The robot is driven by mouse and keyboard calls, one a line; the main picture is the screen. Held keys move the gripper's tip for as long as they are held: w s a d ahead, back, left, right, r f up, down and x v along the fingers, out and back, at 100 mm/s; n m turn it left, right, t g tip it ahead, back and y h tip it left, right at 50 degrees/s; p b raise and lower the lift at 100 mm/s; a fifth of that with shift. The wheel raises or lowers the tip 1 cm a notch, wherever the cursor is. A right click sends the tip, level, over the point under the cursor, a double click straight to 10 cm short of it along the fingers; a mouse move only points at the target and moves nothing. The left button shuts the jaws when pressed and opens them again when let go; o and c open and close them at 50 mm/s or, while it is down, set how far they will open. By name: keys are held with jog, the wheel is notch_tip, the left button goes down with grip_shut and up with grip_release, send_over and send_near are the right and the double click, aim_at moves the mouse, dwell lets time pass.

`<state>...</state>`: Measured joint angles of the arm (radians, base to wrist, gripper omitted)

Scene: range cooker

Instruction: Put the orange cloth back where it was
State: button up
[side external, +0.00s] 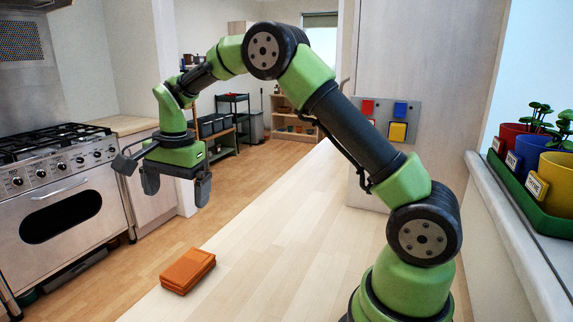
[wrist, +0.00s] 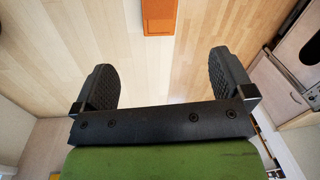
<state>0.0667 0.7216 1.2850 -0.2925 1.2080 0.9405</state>
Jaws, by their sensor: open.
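The orange cloth (side external: 188,271) lies folded in a neat block on the light wooden counter, near its left edge in the side view. It also shows in the wrist view (wrist: 158,17), at the top middle and cut off by the frame edge. My gripper (side external: 176,186) is open and empty, in the air above and beyond the cloth in the side view. In the wrist view its two dark fingertips (wrist: 163,80) stand wide apart, with bare wood between them. The cloth lies past the fingertips and touches neither.
A range cooker (side external: 70,200) with an oven door handle stands at the left, across a strip of wooden floor. A green tray of plant pots (side external: 545,208) sits on the sill at right. A panel with coloured squares (side external: 385,118) is on the wall. Most of the counter (side external: 270,225) is clear.

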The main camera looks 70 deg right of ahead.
jog(key=s+a+r+n+t+y, duration=0.15)
jog(key=s+r+n, duration=0.25)
jog(key=s+r, duration=0.4)
jog(key=s+a+r+n+t, duration=0.25)
jog(key=s+r+n, duration=0.2)
jog(key=s, duration=0.55)
jog(key=s+f+n+t, duration=0.1)
jog(key=s+n+t, duration=0.1)
jog(key=s, duration=0.5)
jog(key=shift+s+a+f+n, duration=0.15)
jog(key=shift+s+a+n, duration=0.25)
jog(key=shift+n, duration=0.15)
